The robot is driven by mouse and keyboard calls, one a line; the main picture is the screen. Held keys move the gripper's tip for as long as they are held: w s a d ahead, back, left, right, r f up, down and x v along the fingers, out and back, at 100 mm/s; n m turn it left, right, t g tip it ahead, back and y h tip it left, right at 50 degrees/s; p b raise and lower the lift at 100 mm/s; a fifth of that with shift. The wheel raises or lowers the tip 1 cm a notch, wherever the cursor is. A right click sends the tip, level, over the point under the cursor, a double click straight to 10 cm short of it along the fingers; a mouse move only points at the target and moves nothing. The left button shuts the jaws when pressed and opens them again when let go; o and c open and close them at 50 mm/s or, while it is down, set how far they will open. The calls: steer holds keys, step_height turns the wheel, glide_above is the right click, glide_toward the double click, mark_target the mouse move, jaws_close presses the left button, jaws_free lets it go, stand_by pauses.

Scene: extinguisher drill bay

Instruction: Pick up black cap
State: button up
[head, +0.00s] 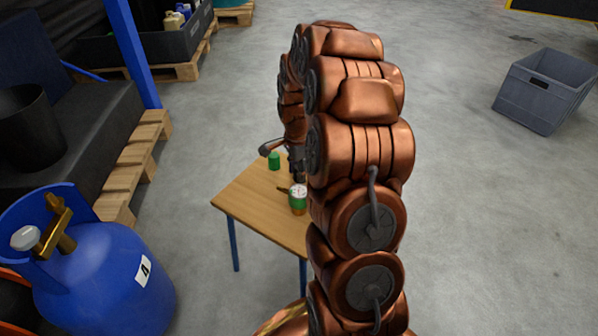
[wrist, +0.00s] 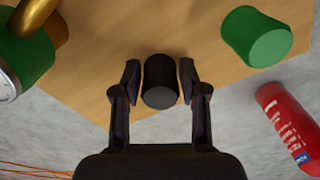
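The black cap (wrist: 160,82) is a short dark cylinder on the wooden table (wrist: 105,75), near its edge in the wrist view. My gripper (wrist: 160,80) is open, with one finger on each side of the cap. A small gap shows between the cap and each finger. In the head view my arm hides the cap, and the gripper's fingers cannot be made out there. The table (head: 248,198) also shows in the head view, partly behind my arm.
A green cylinder (wrist: 257,37) and a green item with a gauge and brass part (wrist: 30,45) are on the table to either side. A red extinguisher (wrist: 290,125) is beyond the edge. A blue gas bottle (head: 105,280) stands left; a grey crate (head: 545,90) sits right on open floor.

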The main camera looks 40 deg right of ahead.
steer(key=c, duration=0.4)
steer(key=shift+c, duration=0.2)
steer(key=shift+r, duration=0.1)
step_height(320, 180, up, 10)
steer(key=p, duration=0.3)
